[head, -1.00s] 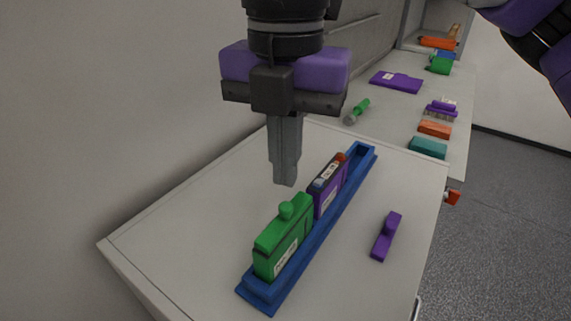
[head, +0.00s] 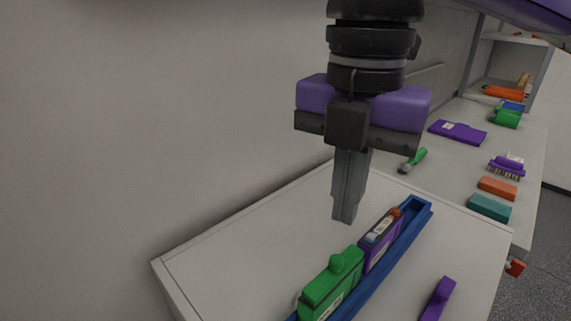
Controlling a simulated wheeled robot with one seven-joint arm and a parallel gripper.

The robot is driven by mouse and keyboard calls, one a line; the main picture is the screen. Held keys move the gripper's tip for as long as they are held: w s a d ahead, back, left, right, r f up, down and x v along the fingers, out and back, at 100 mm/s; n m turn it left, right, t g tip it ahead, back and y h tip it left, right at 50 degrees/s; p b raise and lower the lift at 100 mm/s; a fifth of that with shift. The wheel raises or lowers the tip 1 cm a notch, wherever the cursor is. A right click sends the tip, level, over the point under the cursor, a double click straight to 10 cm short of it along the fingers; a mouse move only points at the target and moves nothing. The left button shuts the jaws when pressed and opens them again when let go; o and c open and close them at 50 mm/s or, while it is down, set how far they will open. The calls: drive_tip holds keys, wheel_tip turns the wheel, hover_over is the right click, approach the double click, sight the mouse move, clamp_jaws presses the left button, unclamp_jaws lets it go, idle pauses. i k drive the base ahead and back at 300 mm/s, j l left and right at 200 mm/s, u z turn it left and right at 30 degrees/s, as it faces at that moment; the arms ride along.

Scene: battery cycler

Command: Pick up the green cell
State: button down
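The green cell (head: 333,283) is a flat upright block with a rounded knob on top. It stands in the near part of a long blue tray (head: 416,215), and the picture's bottom edge cuts off its lower part. A purple cell (head: 381,241) with an orange-red terminal stands behind it in the same tray. My gripper (head: 344,218) points down above the white surface, left of the purple cell and behind the green cell. It appears apart from both. Its fingers look close together, seen nearly side-on, so any gap between them is hidden.
A small purple piece (head: 438,299) lies on the white tabletop (head: 250,255) right of the tray. On the counter behind are a green-handled tool (head: 413,160), a purple flat case (head: 457,132), a brush (head: 507,167), an orange block (head: 497,188) and a teal block (head: 489,208). A wall bounds the left.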

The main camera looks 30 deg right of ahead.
sight(327, 307)
drive_tip(key=k, duration=1)
